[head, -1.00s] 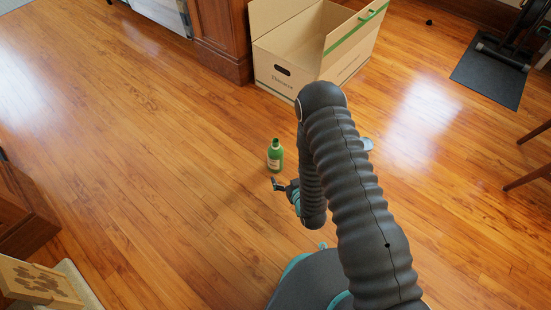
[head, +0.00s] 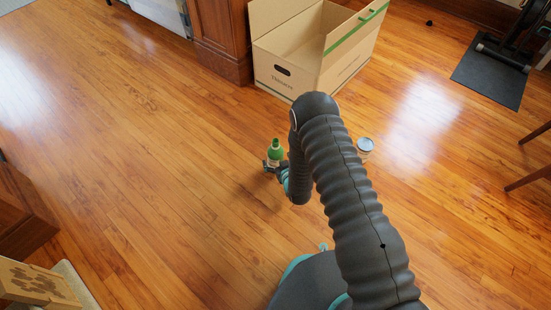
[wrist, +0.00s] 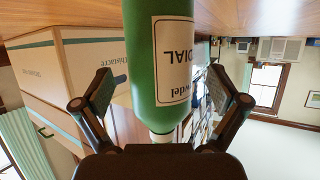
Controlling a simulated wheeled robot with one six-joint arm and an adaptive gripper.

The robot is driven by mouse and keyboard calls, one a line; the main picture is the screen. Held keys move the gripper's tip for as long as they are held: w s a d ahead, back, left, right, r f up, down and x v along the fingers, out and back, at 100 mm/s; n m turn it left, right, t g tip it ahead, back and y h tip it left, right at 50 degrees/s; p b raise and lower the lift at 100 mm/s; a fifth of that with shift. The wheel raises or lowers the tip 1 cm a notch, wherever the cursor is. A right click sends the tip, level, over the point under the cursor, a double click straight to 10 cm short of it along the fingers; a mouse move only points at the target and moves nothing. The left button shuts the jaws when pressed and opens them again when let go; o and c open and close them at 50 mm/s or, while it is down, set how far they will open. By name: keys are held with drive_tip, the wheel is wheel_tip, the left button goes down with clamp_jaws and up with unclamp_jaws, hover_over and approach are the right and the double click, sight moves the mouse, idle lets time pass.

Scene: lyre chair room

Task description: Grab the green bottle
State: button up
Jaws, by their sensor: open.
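The green bottle (head: 275,148) with a pale label stands upright on the wooden floor in the head view. My gripper (head: 272,168) is right at the bottle, on its near side, and hides its lower part. In the wrist view, which is upside down, the bottle (wrist: 158,60) sits between the two open fingers of my gripper (wrist: 160,95). A gap shows between the bottle and each finger, so neither seems to touch it. The label's print appears inverted.
A large open cardboard box (head: 315,50) stands beyond the bottle. A can (head: 365,147) stands on the floor to the right, beside my arm. A dark mat (head: 490,72) lies at the far right. The floor left of the bottle is clear.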

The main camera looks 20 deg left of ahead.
drive_tip(key=shift+x, duration=1)
drive_tip(key=c, duration=1.3)
drive_tip(key=shift+o, duration=0.2)
